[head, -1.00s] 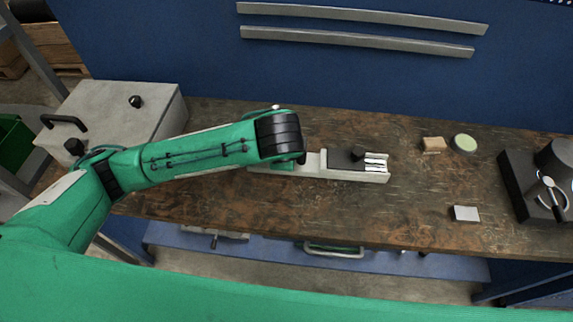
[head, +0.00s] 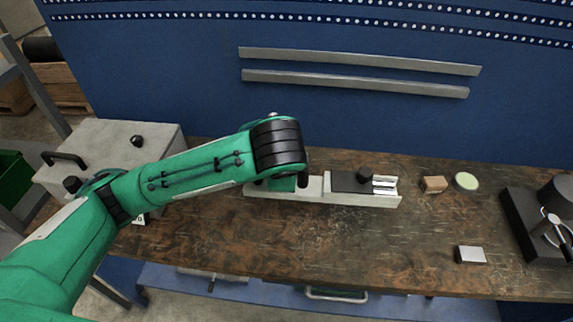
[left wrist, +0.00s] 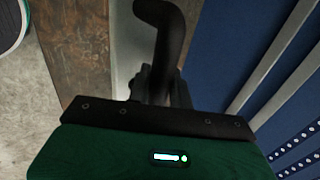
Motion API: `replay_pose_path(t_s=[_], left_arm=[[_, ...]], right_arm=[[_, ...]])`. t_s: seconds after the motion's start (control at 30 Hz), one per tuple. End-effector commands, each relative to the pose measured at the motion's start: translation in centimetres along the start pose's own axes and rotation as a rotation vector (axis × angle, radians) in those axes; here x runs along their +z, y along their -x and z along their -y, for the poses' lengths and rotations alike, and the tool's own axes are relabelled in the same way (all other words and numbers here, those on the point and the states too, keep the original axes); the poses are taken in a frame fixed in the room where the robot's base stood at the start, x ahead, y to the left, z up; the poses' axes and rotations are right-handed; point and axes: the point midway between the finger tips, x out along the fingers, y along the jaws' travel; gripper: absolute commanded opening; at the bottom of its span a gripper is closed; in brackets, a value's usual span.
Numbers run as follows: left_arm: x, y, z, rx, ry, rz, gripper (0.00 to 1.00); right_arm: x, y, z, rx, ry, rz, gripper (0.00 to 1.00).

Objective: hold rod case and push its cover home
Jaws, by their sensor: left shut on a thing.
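The rod case (head: 360,199) is a long, pale tray lying on the bench, with its narrower left part under my left wrist. Its dark cover (head: 347,182) with a black knob lies over most of the wider right part. Pale rods (head: 384,184) show uncovered at the right end. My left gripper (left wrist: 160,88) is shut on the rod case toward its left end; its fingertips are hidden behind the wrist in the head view. The left wrist view shows a dark curved piece and a pale strip of the case (left wrist: 128,45). My right gripper is not in view.
On the wooden bench (head: 330,240), a tan block (head: 434,184) and a pale green disc (head: 466,181) lie right of the case. A small pale block (head: 471,254) is nearer the front. A dark device (head: 535,225) stands far right, a grey box (head: 105,160) at left.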

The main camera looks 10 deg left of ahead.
Motion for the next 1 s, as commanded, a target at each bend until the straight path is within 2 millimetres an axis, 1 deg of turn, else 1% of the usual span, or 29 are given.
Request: replay_pose_path(t_s=[1.0], left_arm=[[0.0,-4.9,-3.2,-0.001,0.002,-0.001,0.0]], right_arm=[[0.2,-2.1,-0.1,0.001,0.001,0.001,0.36]])
